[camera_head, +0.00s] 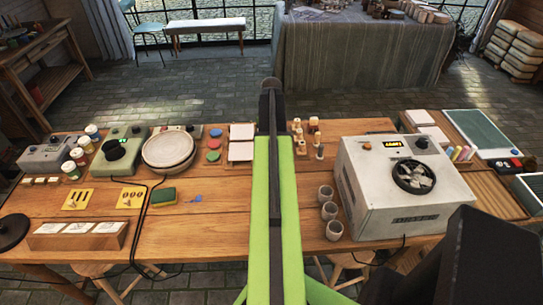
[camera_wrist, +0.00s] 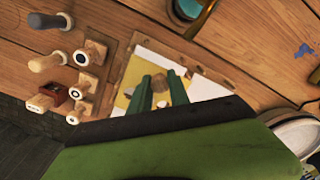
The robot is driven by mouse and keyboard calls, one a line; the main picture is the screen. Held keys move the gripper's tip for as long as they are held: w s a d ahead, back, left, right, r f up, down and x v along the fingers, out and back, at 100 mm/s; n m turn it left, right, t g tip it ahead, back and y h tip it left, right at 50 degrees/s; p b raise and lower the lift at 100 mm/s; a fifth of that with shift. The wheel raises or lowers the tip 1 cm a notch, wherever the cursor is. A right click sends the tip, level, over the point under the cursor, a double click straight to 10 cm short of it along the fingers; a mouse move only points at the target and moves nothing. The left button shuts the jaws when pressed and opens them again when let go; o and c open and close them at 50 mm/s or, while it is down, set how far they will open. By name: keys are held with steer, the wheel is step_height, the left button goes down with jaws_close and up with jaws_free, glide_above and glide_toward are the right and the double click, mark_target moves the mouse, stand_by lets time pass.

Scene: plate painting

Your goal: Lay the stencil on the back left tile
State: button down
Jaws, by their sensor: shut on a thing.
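My gripper (camera_wrist: 162,82) shows in the wrist view, its green fingers closed over a yellow stencil (camera_wrist: 126,94). A tan knob-like piece shows between the fingers. The stencil is over the wooden tray of white tiles (camera_wrist: 206,88); I cannot tell whether it touches them. The fingers and my green wrist hide much of the stencil and tiles. In the head view, the left column of the tray shows: the back left tile (camera_head: 243,131) and the front left tile (camera_head: 240,151), both white and bare where visible. My arm hides the right part of the tray and the gripper.
Wooden stamps (camera_head: 300,140) stand just right of the tray, also at left in the wrist view (camera_wrist: 50,62). A turntable (camera_head: 168,148) and coloured discs (camera_head: 213,144) are left of it. Cups (camera_head: 328,208) and a white fan machine (camera_head: 405,185) stand to the right. Two yellow plates (camera_head: 78,199) lie front left.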

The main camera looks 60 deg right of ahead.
steer(key=shift+f+b, duration=2.05)
steer(key=shift+f, duration=0.7)
steer(key=c, duration=1.2)
jaws_free()
steer(key=shift+r, duration=0.1)
steer(key=shift+c, duration=0.2)
steer(key=shift+r, duration=0.1)
step_height(320, 180, up, 12)
steer(key=p, duration=1.2)
steer(key=shift+r+p, duration=0.2)
steer(key=shift+p, duration=0.2)
steer(key=shift+f, duration=0.1)
